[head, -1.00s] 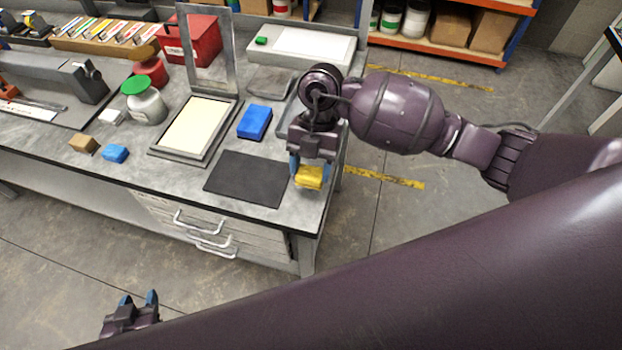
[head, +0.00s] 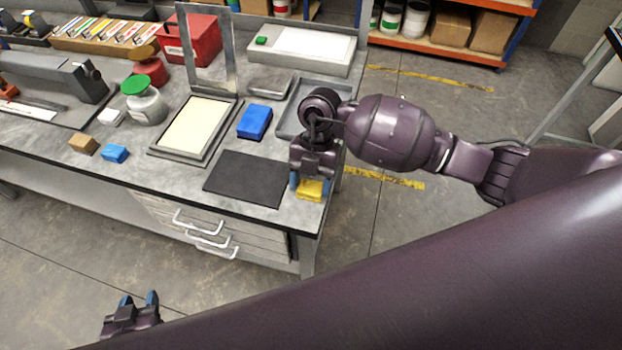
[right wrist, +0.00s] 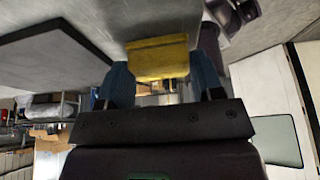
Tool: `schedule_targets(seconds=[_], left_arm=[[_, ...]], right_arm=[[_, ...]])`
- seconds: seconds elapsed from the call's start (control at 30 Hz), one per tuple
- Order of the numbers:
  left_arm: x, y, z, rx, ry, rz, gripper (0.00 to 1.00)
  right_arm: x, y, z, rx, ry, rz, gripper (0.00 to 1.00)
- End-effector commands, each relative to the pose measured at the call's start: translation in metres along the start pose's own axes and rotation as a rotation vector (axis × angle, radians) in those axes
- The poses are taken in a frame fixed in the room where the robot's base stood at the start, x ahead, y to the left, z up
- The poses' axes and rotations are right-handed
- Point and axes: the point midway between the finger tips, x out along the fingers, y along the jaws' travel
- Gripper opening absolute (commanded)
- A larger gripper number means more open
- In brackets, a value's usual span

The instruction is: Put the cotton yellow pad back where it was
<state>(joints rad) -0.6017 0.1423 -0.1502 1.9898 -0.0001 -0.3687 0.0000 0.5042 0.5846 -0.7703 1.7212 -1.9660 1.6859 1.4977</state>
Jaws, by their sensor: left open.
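The yellow pad (head: 310,190) is at the front right corner of the workbench, between the blue fingertips of my right gripper (head: 310,182). In the right wrist view the pad (right wrist: 158,59) spans the gap between both fingers of that gripper (right wrist: 160,80), which look shut on its sides. The pad is at or just above the grey bench top; I cannot tell if it touches. My left gripper (head: 137,300) is open and empty, low in front of the bench, away from the pad.
A black mat (head: 246,178) lies just left of the pad. A blue block (head: 254,122), a framed screen (head: 188,127), a grey tray (head: 290,122), a green-lidded jar (head: 146,104), a small blue block (head: 115,153) and a brown block (head: 83,144) stand on the bench.

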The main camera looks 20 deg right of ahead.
Motion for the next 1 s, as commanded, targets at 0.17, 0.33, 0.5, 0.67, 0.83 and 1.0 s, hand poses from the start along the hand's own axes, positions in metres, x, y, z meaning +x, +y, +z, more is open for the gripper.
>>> schedule_targets(seconds=[0.17,0.33,0.5,0.67,0.83,1.0], left_arm=[[0.0,0.0,-0.001,0.0,0.001,0.0,0.43],[0.0,0.0,-0.001,0.0,0.001,0.0,0.43],[0.0,0.0,-0.002,0.0,0.002,0.0,0.43],[0.0,0.0,-0.002,0.0,0.003,0.0,0.43],[0.001,0.0,0.0,0.0,0.002,0.0,0.43],[0.002,0.0,0.002,0.0,0.002,0.0,0.43]], right_arm=[[0.0,0.0,0.0,0.0,0.0,0.0,0.82],[0.0,0.0,0.0,0.001,0.0,0.0,0.82],[-0.006,0.0,-0.001,0.001,-0.002,0.001,0.82],[-0.028,0.0,0.0,0.0,-0.004,0.001,0.82],[-0.061,0.0,0.0,0.0,-0.004,0.001,0.82],[-0.092,0.0,-0.001,0.0,-0.004,0.001,0.82]])
